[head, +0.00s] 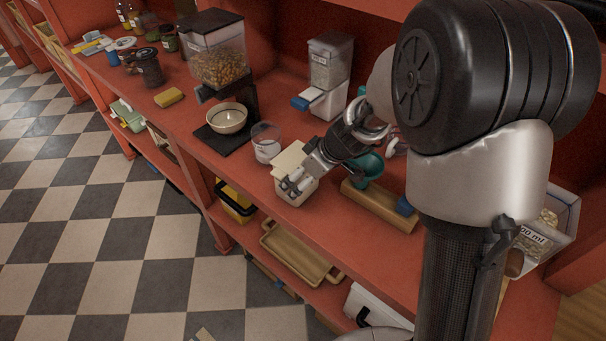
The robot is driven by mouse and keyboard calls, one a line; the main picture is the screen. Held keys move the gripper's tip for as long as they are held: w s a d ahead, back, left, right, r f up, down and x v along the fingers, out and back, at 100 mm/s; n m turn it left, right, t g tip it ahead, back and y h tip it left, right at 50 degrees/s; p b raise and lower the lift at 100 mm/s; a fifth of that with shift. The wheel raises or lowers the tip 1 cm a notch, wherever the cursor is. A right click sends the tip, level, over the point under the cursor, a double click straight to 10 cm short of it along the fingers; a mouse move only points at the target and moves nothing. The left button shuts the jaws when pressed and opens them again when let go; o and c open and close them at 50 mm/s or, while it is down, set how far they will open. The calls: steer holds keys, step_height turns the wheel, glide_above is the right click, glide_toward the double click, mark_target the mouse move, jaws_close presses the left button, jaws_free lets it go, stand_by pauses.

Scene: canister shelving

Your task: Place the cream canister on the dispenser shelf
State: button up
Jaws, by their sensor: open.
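The cream canister (288,161) looks like a squat, squarish container near the front edge of the red dispenser shelf (195,128). My gripper (293,186) is at the canister, with its open fingers over the canister's front right side. The gripper hides part of the canister. I cannot tell whether the fingers touch it or whether its base rests fully on the shelf.
A clear cup (266,143) stands close left of the canister. A grain dispenser (218,60) with a bowl (227,118) is further left, and a white dispenser (329,77) is behind. A wooden block (379,206) lies to the right.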

steer(key=shift+r, duration=0.1)
steer(key=shift+r+p, duration=0.25)
steer(key=shift+p, duration=0.05)
steer(key=p+v, duration=0.2)
steer(key=v, duration=0.9)
steer(key=shift+s+d+r+p, duration=0.2)
steer(key=shift+r+p, duration=0.05)
steer(key=shift+p, duration=0.15)
steer(key=s+d+r+m+h, duration=0.1)
steer(key=s+r+m, duration=0.2)
steer(key=s, duration=0.5)
steer(key=s+d+r+m+h, duration=0.2)
steer(key=s+r+m, duration=0.1)
steer(key=s, duration=0.5)
steer(key=s+d+r+m+h, duration=0.1)
steer(key=s+d+r+m, duration=0.1)
steer(key=s, duration=0.6)
steer(key=shift+s+r+m+t, duration=0.3)
steer(key=shift+r+m, duration=0.35)
steer(key=shift+m, duration=0.15)
